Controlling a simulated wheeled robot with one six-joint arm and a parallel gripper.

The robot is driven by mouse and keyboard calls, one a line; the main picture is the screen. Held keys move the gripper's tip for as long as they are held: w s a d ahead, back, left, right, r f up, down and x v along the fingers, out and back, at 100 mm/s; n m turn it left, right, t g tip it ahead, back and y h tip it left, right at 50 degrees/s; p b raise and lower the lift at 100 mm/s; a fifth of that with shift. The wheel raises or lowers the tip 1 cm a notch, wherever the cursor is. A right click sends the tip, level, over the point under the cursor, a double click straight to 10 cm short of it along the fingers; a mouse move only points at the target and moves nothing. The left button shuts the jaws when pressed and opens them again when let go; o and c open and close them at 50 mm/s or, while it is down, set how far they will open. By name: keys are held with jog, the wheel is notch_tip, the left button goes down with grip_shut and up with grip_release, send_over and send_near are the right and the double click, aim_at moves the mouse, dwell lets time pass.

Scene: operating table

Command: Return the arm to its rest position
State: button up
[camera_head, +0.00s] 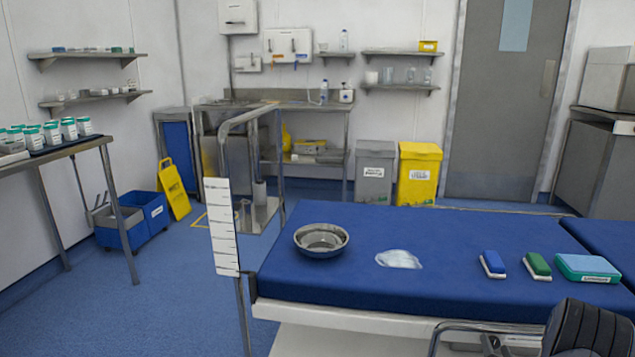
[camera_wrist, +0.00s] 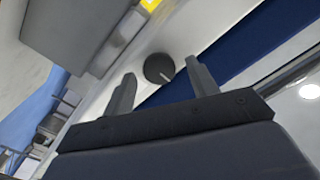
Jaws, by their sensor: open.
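My gripper (camera_wrist: 161,72) shows in the wrist view with its two grey fingers spread apart. It is open, and nothing is held between the fingers. A dark round object (camera_wrist: 157,66) shows beyond the gap, apart from the fingers; I cannot tell what it is. The wrist view is strongly tilted, with a dark blue band running diagonally on the right. The gripper fingers cannot be made out in the head view. The operating table (camera_head: 350,285) has a blue padded top and fills the lower right there.
On the table lie a steel bowl (camera_head: 321,239), a crumpled clear-white item (camera_head: 398,259), a blue block (camera_head: 492,264), a green block (camera_head: 537,266) and a teal box (camera_head: 587,268). A white marked strip (camera_head: 221,227) stands at the table's left end. Open floor lies further left.

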jog(key=n+p, duration=0.1)
jog(key=n, duration=0.5)
jog(key=shift+a+r+p, duration=0.1)
jog(key=shift+p, duration=0.25)
jog(key=shift+v, duration=1.25)
